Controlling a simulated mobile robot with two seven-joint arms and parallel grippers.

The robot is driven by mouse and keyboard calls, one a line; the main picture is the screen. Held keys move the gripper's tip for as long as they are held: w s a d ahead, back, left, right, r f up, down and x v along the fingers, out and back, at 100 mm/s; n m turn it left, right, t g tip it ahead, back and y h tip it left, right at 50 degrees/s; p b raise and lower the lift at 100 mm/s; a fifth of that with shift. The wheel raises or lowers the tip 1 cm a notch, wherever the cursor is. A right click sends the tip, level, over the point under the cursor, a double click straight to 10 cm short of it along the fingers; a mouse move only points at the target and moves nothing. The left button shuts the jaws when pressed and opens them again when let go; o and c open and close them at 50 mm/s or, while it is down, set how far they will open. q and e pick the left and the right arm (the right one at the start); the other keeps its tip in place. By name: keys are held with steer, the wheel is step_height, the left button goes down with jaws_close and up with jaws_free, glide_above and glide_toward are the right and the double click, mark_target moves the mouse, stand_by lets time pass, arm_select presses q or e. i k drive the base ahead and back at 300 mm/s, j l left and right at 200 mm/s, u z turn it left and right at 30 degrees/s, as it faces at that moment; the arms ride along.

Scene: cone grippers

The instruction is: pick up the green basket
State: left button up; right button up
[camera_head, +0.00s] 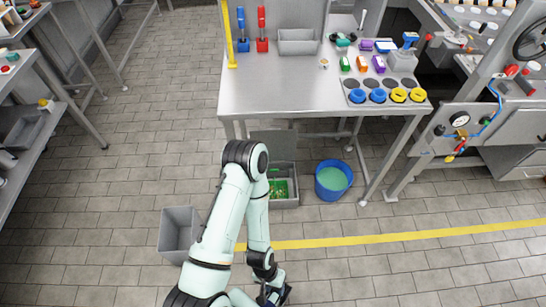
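No basket that is green all over shows. A grey bin (284,203) with green contents (279,189) stands on the floor below the front of the workbench, partly hidden by my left arm. A blue bucket (333,194) with a blue-green inside stands just right of it. My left gripper (273,295) is low at the bottom edge of the view, nearer to me than the bin and apart from it. It is small and dark, and I cannot tell whether its fingers are open. My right gripper is out of view.
An empty grey bin (179,230) stands on the floor left of my arm. The metal workbench (275,94) holds tools and several coloured parts. Shelves (43,125) stand at the left and machinery (470,125) at the right. The tiled floor is clear at lower right, crossed by a yellow line (400,237).

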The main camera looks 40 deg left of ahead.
mark_target(278, 189)
steer(key=k+j+z, duration=0.2)
steer(key=k, duration=0.3)
steer(key=k+j+z, duration=0.15)
steer(key=k, duration=0.3)
steer(key=k+j+z, duration=0.3)
steer(key=k+j, duration=0.45)
steer(key=k+j+z, duration=0.1)
steer(key=j, duration=0.25)
steer(key=k+j+z, duration=0.1)
steer(key=k+j, duration=0.15)
steer(key=k+j+z, duration=0.1)
steer(key=j, duration=0.25)
steer(key=k+j+z, duration=0.1)
steer(key=j, duration=0.25)
steer(key=k+j, duration=0.1)
steer(key=j, duration=0.25)
steer(key=k+j+z, duration=0.15)
steer(key=j, duration=0.2)
steer(key=j+z, duration=0.25)
steer(key=j, duration=0.85)
steer(key=j+z, duration=0.25)
steer(key=j, duration=0.85)
steer(key=k+j+z, duration=0.2)
steer(key=j, duration=0.85)
steer(key=i+j+z, duration=0.15)
steer(key=j, duration=0.4)
steer(key=j+z, duration=0.1)
steer(key=j, duration=0.5)
steer(key=i, duration=0.05)
